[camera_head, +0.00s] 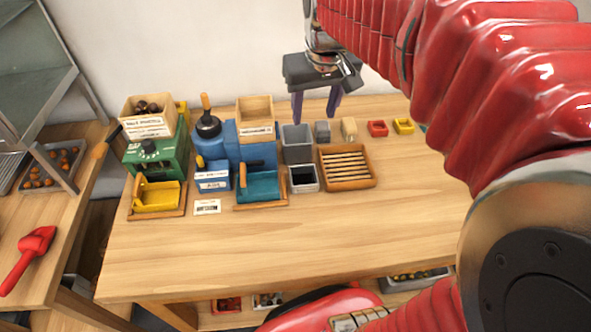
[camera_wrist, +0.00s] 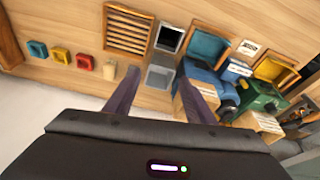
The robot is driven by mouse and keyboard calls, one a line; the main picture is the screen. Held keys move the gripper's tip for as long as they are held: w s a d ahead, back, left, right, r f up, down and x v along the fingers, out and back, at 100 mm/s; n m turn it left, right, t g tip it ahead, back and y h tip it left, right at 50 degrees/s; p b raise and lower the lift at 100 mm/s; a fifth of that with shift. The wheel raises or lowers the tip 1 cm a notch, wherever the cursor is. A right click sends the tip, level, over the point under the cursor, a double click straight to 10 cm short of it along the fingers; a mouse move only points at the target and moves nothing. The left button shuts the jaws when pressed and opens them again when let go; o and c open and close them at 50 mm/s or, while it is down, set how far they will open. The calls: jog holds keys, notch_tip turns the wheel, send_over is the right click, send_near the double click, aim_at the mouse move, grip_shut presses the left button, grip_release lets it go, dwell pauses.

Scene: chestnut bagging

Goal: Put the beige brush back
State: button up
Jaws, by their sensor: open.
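A small beige upright thing, which looks like the beige brush (camera_head: 349,128), stands at the back of the table behind the slatted wooden tray (camera_head: 364,180). It also shows in the wrist view (camera_wrist: 108,71), left of my fingers; its bristles cannot be made out. My gripper (camera_head: 315,116) hangs above the back of the table, up and left of the beige thing in the head view. Its two purple fingers are apart with nothing between them; in the wrist view (camera_wrist: 160,76) a grey bin lies beyond the gap.
Grey bins (camera_head: 297,145), a small dark-lined bin (camera_head: 303,180), and red (camera_head: 377,128) and yellow (camera_head: 403,126) small boxes stand nearby. Blue (camera_head: 262,186) and green (camera_head: 160,156) machines stand left. The table front is clear. A side table holds a red scoop (camera_head: 28,258).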

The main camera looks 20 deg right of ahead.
jog(key=s+a+f+t, duration=0.1)
jog(key=s+a+f, duration=0.1)
jog(key=s+a, duration=0.2)
jog(key=s+a+f+n+t, duration=0.1)
jog(key=s+a, duration=0.3)
jog(key=s, duration=0.6)
jog(key=shift+s+a+f+y, duration=0.15)
jog(key=shift+a+f+y, duration=0.2)
jog(key=shift+f, duration=0.2)
dwell(0.4)
